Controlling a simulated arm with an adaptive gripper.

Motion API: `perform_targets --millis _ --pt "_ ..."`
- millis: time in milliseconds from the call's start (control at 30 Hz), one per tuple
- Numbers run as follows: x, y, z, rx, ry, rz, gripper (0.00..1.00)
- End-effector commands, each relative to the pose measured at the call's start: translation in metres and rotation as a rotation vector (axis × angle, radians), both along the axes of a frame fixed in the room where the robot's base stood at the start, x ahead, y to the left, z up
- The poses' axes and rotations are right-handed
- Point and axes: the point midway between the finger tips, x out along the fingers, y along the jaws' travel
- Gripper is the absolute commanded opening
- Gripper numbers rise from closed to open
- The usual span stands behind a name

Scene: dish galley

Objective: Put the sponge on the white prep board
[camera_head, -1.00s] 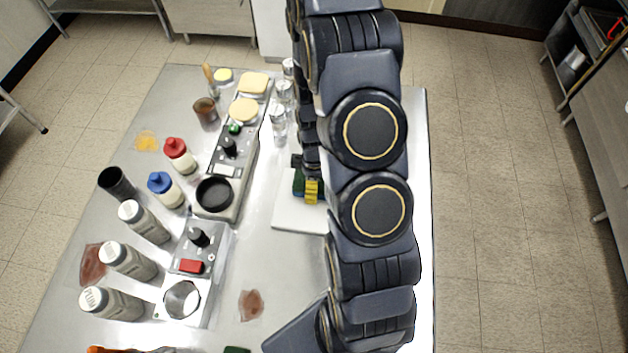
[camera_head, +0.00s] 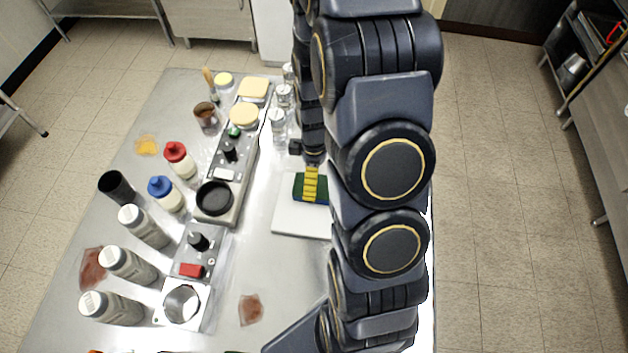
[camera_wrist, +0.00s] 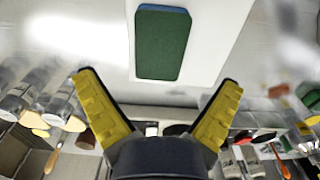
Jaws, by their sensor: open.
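The sponge (camera_head: 299,188), green with a blue layer, lies over the white prep board (camera_head: 290,221). In the wrist view the sponge (camera_wrist: 162,45) lies green side toward the camera, with bare white board (camera_wrist: 208,42) beside it. My gripper (camera_wrist: 157,79) is open, its yellow fingers spread wide and clear of the sponge, which shows beyond the gap between the tips. In the head view a yellow finger (camera_head: 311,183) overlaps the sponge, and my arm hides the right part of the board.
Left of the board stand a black pan (camera_head: 214,199), a red-capped bottle (camera_head: 180,160), a blue-capped bottle (camera_head: 165,194) and several grey bottles. Glass shakers (camera_head: 278,125) stand behind. The metal table is bare in front of the board, apart from a brown stain (camera_head: 250,308).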

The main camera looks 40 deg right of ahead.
Motion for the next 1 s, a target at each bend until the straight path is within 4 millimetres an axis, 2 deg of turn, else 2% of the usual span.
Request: perform_targets --millis 100,200,467,567,633,767,900,1000 --pt "0.002 -0.001 0.023 -0.003 -0.007 -0.001 0.95" --pt "0.001 0.0 0.037 -0.001 -0.003 0.0 0.95" --pt "0.0 0.002 0.059 0.0 0.0 -0.007 0.95" --pt "-0.003 0.012 0.075 -0.001 0.005 -0.046 0.95" --pt "-0.009 0.026 0.093 -0.001 0.015 -0.105 0.95" --pt "-0.032 0.06 0.137 -0.005 0.043 -0.261 0.95" --pt "-0.071 0.095 0.178 -0.015 0.078 -0.45 0.95" --pt "-0.103 0.114 0.199 -0.027 0.105 -0.573 0.95"
